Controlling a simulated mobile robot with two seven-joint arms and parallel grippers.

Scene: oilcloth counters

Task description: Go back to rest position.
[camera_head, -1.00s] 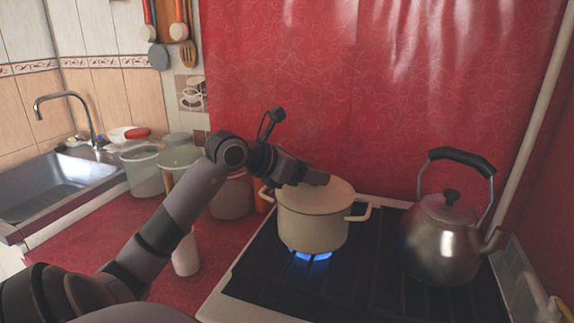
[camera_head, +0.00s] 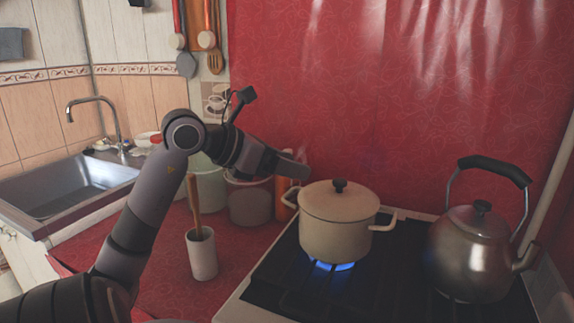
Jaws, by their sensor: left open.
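My left gripper (camera_head: 290,168) is in the air to the upper left of the pot, clear of its lid. It is open, with nothing seen in it; its fingers are small and partly hidden by their own housing. My left arm reaches in from the lower left, over the red counter. A cream pot (camera_head: 337,228) with two side handles stands on a lit burner. Its lid (camera_head: 339,200) with a dark knob sits on top. My right gripper is not in view.
A steel kettle (camera_head: 472,254) stands on the stove right of the pot. A white cup (camera_head: 202,254) with a wooden utensil, jars (camera_head: 249,202) and an orange bottle (camera_head: 284,195) are near my arm. The sink (camera_head: 70,188) is at the left.

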